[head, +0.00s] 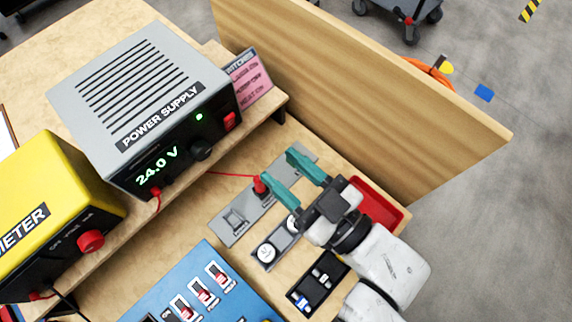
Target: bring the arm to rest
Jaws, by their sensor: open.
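My gripper (291,178) has two teal fingers and is open, with a clear gap between the fingertips. It is over the grey plate (231,224) on the bench, with one finger beside a red plug (259,186) that stands on the plate. Whether that finger touches the plug I cannot tell. My white arm reaches in from the lower right. A red wire runs from the plug towards the power supply.
The power supply (165,108), reading 24.0 V, and a yellow meter (60,210) stand on a raised shelf. A wooden panel (350,85) rises behind my gripper. A red tray (376,203), a black tray (318,283) and a blue switch panel (205,255) are close by.

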